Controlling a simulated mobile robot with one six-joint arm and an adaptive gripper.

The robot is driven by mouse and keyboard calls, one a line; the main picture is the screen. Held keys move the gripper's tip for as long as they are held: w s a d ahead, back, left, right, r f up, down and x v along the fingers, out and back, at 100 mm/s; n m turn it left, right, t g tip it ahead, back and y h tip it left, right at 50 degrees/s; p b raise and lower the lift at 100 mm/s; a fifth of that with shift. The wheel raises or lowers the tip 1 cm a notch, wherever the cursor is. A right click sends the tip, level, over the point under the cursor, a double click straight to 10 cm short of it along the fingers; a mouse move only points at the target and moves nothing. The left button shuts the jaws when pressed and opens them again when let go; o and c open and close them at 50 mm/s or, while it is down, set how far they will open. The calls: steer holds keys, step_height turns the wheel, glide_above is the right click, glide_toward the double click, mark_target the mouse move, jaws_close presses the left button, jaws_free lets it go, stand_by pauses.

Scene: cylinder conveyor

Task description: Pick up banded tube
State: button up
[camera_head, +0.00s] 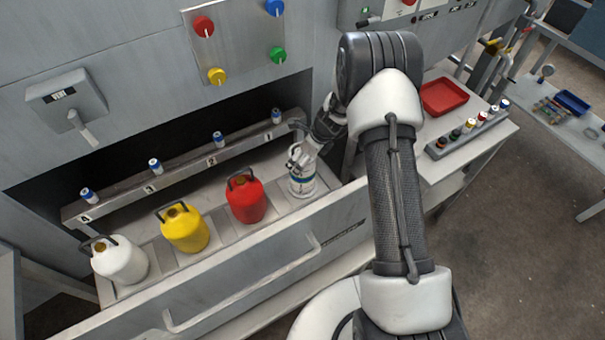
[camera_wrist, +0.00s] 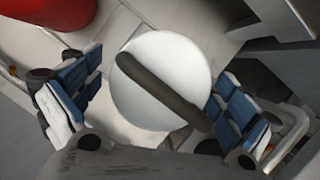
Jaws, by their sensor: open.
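Several small white tubes with blue bands stand on the numbered ledge behind the canisters, the nearest to my arm being a banded tube (camera_head: 276,117). Others are a banded tube (camera_head: 218,140), a banded tube (camera_head: 155,166) and a banded tube (camera_head: 88,196). My gripper (camera_head: 300,158) is open, low over a white canister (camera_head: 302,185) with a dark blue band, at the right end of the canister row. In the wrist view my gripper's blue-padded fingers (camera_wrist: 150,105) are on both sides of the canister's round white top (camera_wrist: 150,65), with its dark handle between them. I cannot tell whether they touch.
A red canister (camera_head: 246,201), a yellow canister (camera_head: 184,228) and a white canister (camera_head: 120,261) stand left in the open drawer (camera_head: 335,237). A rack of small capped tubes (camera_head: 470,130) and a red tray (camera_head: 443,97) are on the right bench.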

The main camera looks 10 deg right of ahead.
steer(key=shift+f, duration=0.15)
steer(key=shift+w+a, duration=0.1)
steer(key=c, duration=1.9)
